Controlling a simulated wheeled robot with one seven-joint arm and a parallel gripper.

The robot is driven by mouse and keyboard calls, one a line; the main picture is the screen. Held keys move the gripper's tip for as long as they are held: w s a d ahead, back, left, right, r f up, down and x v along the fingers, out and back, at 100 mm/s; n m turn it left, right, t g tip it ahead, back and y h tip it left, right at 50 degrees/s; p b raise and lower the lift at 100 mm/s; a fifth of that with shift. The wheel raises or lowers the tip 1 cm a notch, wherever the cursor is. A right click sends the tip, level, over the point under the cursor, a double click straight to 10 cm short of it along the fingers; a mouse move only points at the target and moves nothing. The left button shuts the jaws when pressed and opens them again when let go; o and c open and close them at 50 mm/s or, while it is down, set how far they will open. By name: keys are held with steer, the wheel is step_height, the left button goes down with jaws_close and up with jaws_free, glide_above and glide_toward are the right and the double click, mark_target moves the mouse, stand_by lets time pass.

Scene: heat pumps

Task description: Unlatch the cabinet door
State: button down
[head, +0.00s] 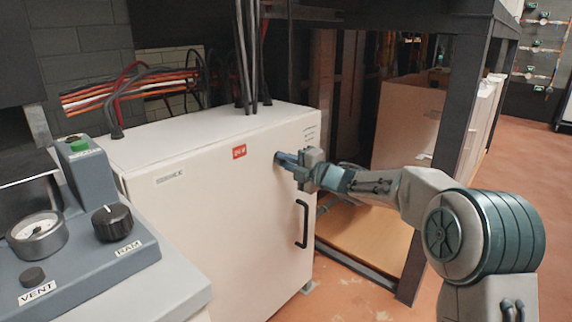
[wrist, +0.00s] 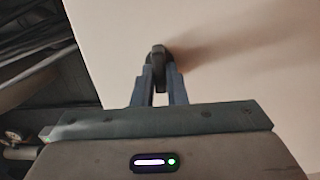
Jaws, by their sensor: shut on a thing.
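The white cabinet door (head: 225,210) faces me in the head view and looks shut. My gripper (head: 283,158) is at the upper right of the door, above the handle. In the wrist view its two fingers are closed around a small dark latch knob (wrist: 158,56) on the pale door face (wrist: 230,60). The fingers hide part of the knob, and in the head view they cover it.
A grey console with a gauge (head: 37,236) and a black knob (head: 112,222) stands at the near left. Black cables (head: 250,60) rise from the cabinet top. A dark metal frame post (head: 440,150) and a cardboard box (head: 405,125) stand to the right. Floor in front looks clear.

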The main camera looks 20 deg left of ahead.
stand_by(0.3)
steer(key=c, duration=1.5)
jaws_free()
steer(key=shift+o, duration=0.2)
steer(key=shift+d, duration=0.1)
steer(key=p+v, duration=0.3)
steer(key=v, duration=1)
steer(key=shift+d, duration=0.35)
steer(key=shift+s, duration=0.15)
